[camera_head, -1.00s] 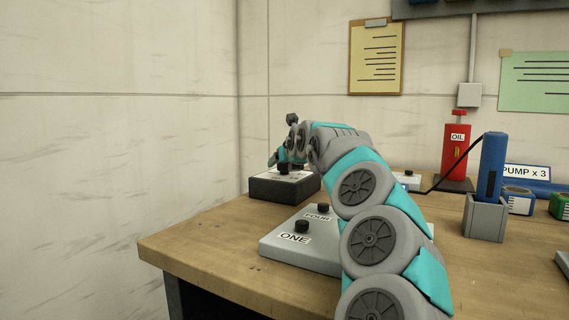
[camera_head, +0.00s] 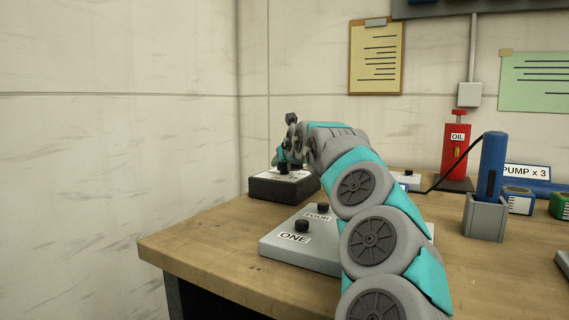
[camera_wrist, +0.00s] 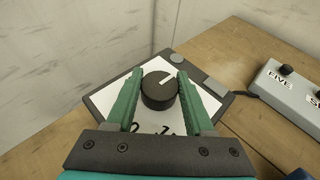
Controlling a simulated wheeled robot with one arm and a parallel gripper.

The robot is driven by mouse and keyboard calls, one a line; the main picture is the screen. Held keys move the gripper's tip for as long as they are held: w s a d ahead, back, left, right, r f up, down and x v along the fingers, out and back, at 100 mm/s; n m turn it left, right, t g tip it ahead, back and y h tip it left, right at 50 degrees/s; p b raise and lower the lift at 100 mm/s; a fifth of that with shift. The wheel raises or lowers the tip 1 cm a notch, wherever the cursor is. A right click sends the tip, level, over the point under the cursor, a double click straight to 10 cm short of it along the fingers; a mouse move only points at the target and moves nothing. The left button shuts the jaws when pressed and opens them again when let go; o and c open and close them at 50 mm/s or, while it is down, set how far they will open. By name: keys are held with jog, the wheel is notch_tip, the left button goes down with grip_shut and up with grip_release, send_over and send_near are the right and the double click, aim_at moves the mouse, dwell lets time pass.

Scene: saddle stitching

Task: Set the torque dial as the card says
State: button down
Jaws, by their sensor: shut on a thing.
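The torque dial (camera_wrist: 158,92) is a black round knob with a white pointer line, on a white-faced dark box. In the wrist view the line points up and to the right. Part of the printed scale shows below the knob, mostly hidden by my gripper. My gripper (camera_wrist: 160,75) has its two green fingers on either side of the knob and is shut on it. In the head view the dark box (camera_head: 284,187) sits at the table's back left, with my gripper (camera_head: 284,160) over it. I cannot tell which paper is the card.
A grey box (camera_head: 300,250) with black knobs marked ONE and FOUR stands in front. A yellow clipboard (camera_head: 376,60) and green sheet (camera_head: 540,80) hang on the wall, their writing unreadable. A red OIL can (camera_head: 457,150), blue tool (camera_head: 491,165) and "PUMP x 3" sign (camera_head: 527,172) stand right.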

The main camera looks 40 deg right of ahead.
jog(key=shift+a+m+h, duration=0.15)
jog(key=shift+m+h, duration=0.15)
jog(key=shift+h, duration=0.1)
jog(key=shift+w+f+m+g+h+b, duration=0.15)
jog(key=shift+m+g+h+b, duration=1.35)
jog(key=shift+m+h, duration=0.35)
jog(key=m+g+h, duration=0.1)
jog(key=m+g, duration=0.1)
jog(key=shift+r+m+h, duration=0.2)
jog(key=shift+m+h, duration=0.15)
jog(key=shift+m+g+h+p, duration=0.3)
jog(key=shift+m+g+p, duration=0.1)
jog(key=shift+m+g, duration=0.4)
jog(key=shift+m+g+h+p, duration=0.3)
jog(key=shift+g, duration=0.2)
jog(key=shift+c, duration=1.4)
grip_release()
jog(key=shift+b+v, duration=0.95)
jog(key=shift+v, duration=2.9)
